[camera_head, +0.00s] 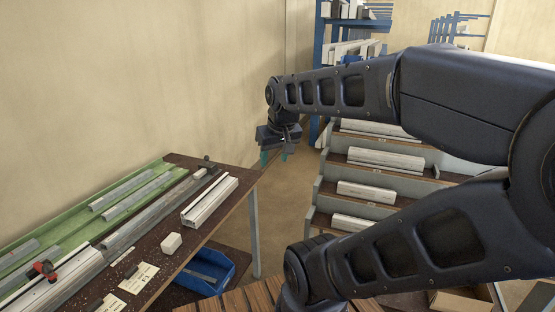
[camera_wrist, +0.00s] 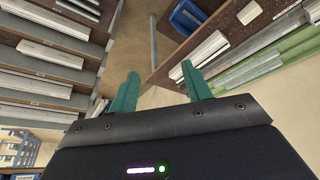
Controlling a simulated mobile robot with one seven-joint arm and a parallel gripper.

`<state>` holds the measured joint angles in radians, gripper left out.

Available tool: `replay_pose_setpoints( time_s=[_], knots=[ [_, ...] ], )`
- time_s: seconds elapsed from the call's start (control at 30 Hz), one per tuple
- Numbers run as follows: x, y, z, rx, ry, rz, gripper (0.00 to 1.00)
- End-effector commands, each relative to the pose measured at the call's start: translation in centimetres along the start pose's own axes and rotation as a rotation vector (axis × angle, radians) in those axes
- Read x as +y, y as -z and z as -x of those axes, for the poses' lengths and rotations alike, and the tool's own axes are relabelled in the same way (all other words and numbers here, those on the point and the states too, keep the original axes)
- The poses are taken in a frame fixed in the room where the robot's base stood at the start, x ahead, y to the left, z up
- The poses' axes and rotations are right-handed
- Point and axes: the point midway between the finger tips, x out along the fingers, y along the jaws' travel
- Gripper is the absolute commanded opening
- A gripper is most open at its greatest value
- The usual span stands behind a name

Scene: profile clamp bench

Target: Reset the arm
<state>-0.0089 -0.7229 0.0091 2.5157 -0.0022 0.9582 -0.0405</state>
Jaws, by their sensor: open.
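My gripper (camera_head: 275,157) hangs from the folded arm, past the far right corner of the workbench, over the open floor. Its two teal fingers point down and stand apart. In the wrist view my gripper (camera_wrist: 163,88) is open, with nothing between the fingers, and bare floor shows beyond them. It touches neither the bench nor the shelves.
The brown workbench (camera_head: 222,203) at left carries a green tray (camera_head: 74,209) with metal profiles, a light profile (camera_head: 209,200) and a white block (camera_head: 171,243). A blue bin (camera_head: 206,271) sits below. A stepped rack (camera_head: 325,190) with profiles stands right.

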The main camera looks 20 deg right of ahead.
Motion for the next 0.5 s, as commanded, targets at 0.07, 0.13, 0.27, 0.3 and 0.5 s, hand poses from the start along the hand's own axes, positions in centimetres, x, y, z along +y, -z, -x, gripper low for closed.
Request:
replay_pose_setpoints(
  time_s=[0.07,0.13,0.27,0.3,0.5],
  knots=[
    [0.25,-0.81,0.04,0.008,-0.001,-0.036,0.49],
    [0.34,-1.16,-0.01,0.009,0.0,-0.053,0.49],
    [0.37,-1.28,-0.02,0.01,0.0,-0.061,0.49],
    [0.36,-1.27,-0.02,0.01,0.0,-0.061,0.49],
    [0.35,-1.24,-0.01,0.01,0.0,-0.059,0.49]
  ],
)
